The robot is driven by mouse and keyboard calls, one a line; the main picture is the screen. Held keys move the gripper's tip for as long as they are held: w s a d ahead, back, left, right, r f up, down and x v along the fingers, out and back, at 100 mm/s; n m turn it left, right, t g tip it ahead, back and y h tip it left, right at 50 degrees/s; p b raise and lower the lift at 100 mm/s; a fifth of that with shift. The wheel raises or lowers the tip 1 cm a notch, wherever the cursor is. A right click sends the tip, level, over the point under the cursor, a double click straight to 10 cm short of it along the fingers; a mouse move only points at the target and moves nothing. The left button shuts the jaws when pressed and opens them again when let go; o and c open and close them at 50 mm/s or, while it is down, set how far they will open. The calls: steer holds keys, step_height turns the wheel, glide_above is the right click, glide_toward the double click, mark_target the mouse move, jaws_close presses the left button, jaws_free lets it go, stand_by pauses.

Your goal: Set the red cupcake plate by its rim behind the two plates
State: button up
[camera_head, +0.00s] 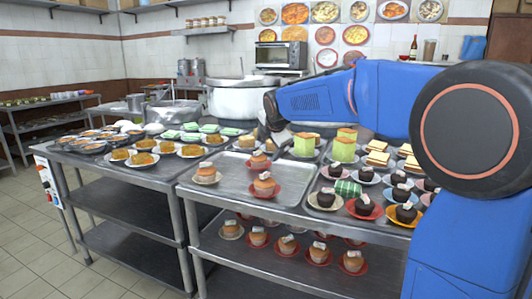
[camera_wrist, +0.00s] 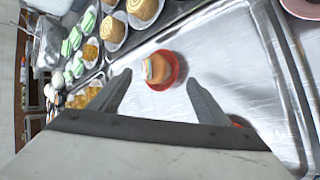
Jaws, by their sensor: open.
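A cupcake on a red plate (camera_head: 259,168) stands toward the middle of a metal tray (camera_head: 230,168). In the wrist view a cupcake on a red plate (camera_wrist: 163,84) lies ahead between the fingers, apparently this same one.
Left of the tray are plates of orange pastries (camera_head: 142,158) and green pastries (camera_head: 190,127). To the right are dark cupcakes (camera_head: 364,206) and tall green cakes (camera_head: 344,150). More cupcakes (camera_head: 288,244) stand on the shelf below. Much of the tray is bare.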

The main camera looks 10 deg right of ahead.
steer(key=shift+v, duration=1.4)
steer(key=s+d+f+m, duration=0.1)
steer(key=s+f+m, duration=0.1)
steer(key=s, duration=0.5)
steer(key=s+d+f+m+g, duration=0.1)
steer(key=s+d+f+m, duration=0.1)
steer(key=s+m, duration=0.3)
steer(key=s+d+f+m+g, duration=0.1)
steer(key=s+d+f+m, duration=0.1)
steer(key=s, duration=0.9)
steer(key=shift+s+m, duration=0.15)
steer(key=shift+m, duration=0.65)
steer(key=s+f+m, duration=0.4)
steer(key=s, duration=0.4)
steer(key=s+d+f+m+g, duration=0.1)
steer(key=s+f+m, duration=0.3)
steer(key=s, duration=0.3)
steer(key=s+f+m+g, duration=0.1)
steer(key=s+f+m, duration=0.3)
steer(key=s+f, duration=0.2)
steer(key=s, duration=0.2)
steer(key=shift+s+d, duration=0.2)
steer(key=shift+s, duration=0.1)
steer(key=shift+r, duration=0.1)
